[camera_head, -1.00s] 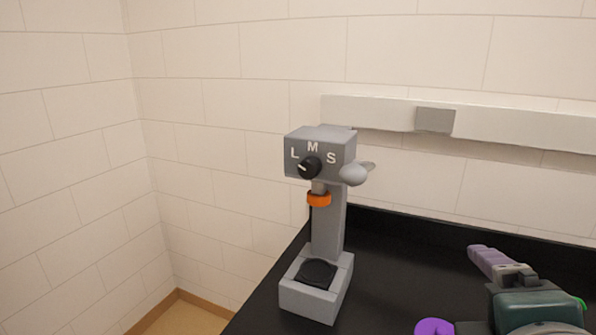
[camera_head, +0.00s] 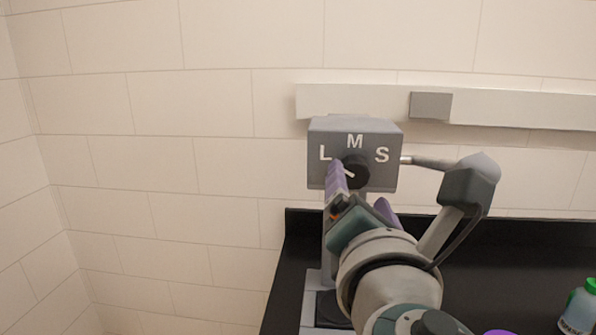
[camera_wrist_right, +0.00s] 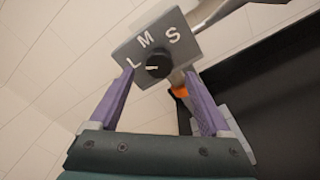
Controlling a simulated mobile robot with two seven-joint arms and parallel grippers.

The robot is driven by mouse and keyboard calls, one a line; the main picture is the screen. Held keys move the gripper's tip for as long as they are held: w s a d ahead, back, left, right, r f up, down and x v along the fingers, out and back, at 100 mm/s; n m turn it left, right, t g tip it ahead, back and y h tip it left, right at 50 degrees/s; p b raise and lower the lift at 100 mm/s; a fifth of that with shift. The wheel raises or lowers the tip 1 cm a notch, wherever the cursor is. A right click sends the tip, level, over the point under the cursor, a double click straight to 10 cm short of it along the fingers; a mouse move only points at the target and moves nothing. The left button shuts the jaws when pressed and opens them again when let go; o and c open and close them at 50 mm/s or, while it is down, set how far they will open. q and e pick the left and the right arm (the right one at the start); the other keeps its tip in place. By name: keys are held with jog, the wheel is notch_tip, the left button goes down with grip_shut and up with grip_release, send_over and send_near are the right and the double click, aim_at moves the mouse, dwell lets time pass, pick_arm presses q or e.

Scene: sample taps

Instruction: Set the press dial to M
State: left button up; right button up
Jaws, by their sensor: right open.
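The grey press (camera_head: 320,150) stands on the black counter, with the letters L, M and S on its head. The black dial (camera_head: 355,172) sits below the letters. Its white mark points up and left, toward L. The right gripper (camera_head: 362,190) is in front of the dial, with its purple fingers apart. In the right wrist view the dial (camera_wrist_right: 158,65) lies ahead between the two open fingers (camera_wrist_right: 158,85), with no visible contact. The left gripper is out of view.
The press lever (camera_head: 430,162) sticks out to the right of the head, behind my right arm. A green-capped bottle (camera_head: 579,308) stands at the right on the black counter (camera_head: 500,265). An orange ring (camera_wrist_right: 180,92) is under the press head. A wall rail (camera_head: 500,108) runs behind.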

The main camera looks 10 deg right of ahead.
aim_at(355, 177)
jog(key=shift+x, duration=2.25)
jog(key=shift+a, duration=0.1)
grip_shut()
